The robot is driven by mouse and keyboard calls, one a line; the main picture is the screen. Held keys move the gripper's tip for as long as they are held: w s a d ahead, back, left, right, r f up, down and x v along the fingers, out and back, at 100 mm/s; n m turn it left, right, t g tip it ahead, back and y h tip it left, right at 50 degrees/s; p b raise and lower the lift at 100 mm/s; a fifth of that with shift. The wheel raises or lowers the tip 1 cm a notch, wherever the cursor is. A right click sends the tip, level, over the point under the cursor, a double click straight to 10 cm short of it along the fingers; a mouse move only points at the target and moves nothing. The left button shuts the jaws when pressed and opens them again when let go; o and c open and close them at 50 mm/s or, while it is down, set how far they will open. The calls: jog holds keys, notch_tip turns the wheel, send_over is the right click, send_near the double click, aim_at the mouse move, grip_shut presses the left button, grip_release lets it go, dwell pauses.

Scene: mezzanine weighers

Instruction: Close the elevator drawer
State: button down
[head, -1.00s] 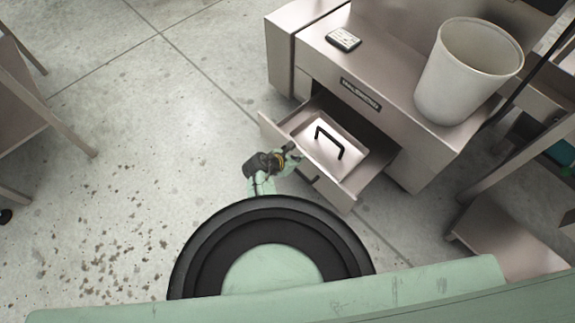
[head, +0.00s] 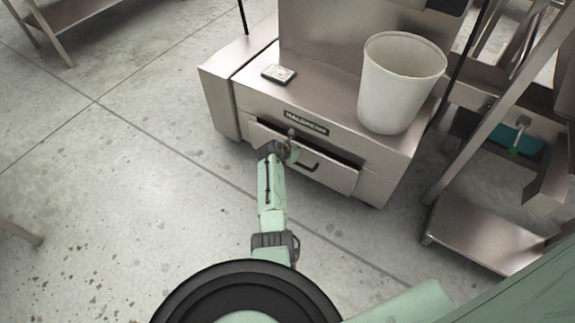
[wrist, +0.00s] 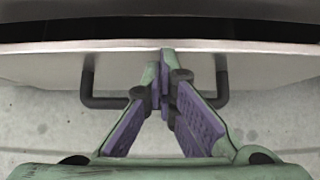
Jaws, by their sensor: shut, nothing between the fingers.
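The elevator drawer (head: 336,180) is a metal drawer low in the front of the steel machine. In the head view it is nearly in, with a dark gap above its front. In the wrist view the drawer front (wrist: 50,68) spans the picture, with a dark gap behind its top edge. Its black bar handle (head: 311,168) also shows in the wrist view (wrist: 88,88), partly hidden by my fingers. My gripper (head: 290,142) is shut and empty at the drawer front. Its fingertips (wrist: 164,72) overlap the top edge between the handle's ends; contact is unclear.
A white bin (head: 398,85) and a small card-like item (head: 279,74) stand on the machine's top (head: 325,96). A steel rack with a low shelf (head: 485,235) stands to the right. The concrete floor (head: 130,160) to the left is mostly clear.

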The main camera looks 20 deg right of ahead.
jog(key=shift+w+d+b, duration=0.55)
jog(key=shift+w+d, duration=0.4)
jog(key=shift+d, duration=0.25)
jog(key=shift+r, duration=0.1)
